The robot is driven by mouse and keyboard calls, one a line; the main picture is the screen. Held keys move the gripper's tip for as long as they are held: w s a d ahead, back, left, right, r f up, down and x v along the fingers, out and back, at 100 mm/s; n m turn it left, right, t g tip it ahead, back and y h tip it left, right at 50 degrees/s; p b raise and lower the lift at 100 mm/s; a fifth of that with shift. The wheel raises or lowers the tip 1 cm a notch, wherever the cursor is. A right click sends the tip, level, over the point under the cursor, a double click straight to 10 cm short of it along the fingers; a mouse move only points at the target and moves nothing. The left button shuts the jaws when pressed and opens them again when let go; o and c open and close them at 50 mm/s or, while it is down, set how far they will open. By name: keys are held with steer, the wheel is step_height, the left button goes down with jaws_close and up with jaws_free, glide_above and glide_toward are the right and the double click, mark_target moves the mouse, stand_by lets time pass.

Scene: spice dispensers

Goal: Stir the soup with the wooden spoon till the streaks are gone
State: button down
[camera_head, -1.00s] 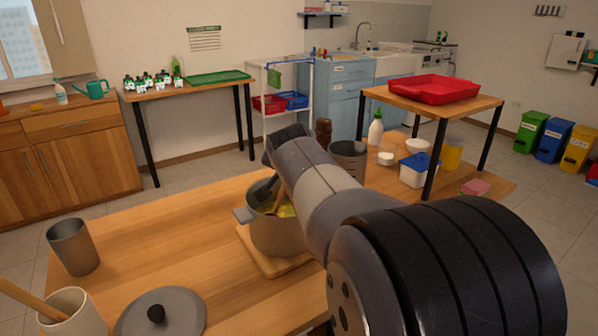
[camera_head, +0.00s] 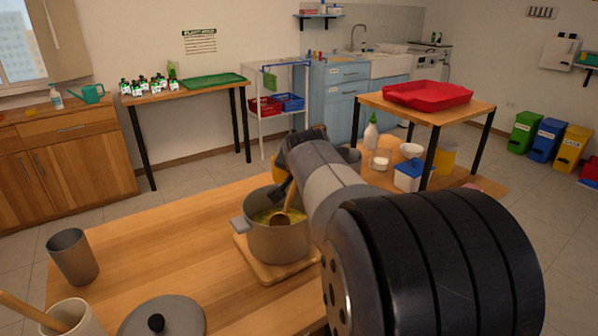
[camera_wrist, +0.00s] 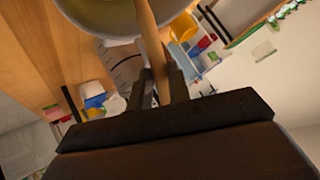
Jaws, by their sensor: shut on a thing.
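The soup pot (camera_head: 276,241) is grey with side handles and stands on a wooden board (camera_head: 263,272) on the table. Yellow-green soup (camera_head: 262,215) shows inside it; I cannot tell whether streaks remain. The wooden spoon (camera_head: 281,217) has its bowl end in the pot at the soup. My gripper (camera_head: 284,187) is above the pot's back right rim and shut on the spoon's handle. In the wrist view the handle (camera_wrist: 151,45) runs up from between the fingers (camera_wrist: 157,88) to the pot (camera_wrist: 98,14). My arm hides part of the pot's right surroundings.
A grey lid (camera_head: 162,318) lies at the front of the table. A grey cup (camera_head: 73,257) and a utensil crock (camera_head: 75,318) stand at the left. The table left of the pot is clear. A shelf table with a red tray (camera_head: 428,94) stands behind right.

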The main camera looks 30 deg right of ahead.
steer(key=d+r+p, duration=0.5)
steer(key=r+p, duration=0.4)
steer(key=r, duration=0.1)
steer(key=shift+r, duration=0.3)
steer(key=shift+w, duration=0.1)
step_height(320, 180, up, 5)
steer(key=p, duration=0.4)
stand_by(0.4)
stand_by(1.0)
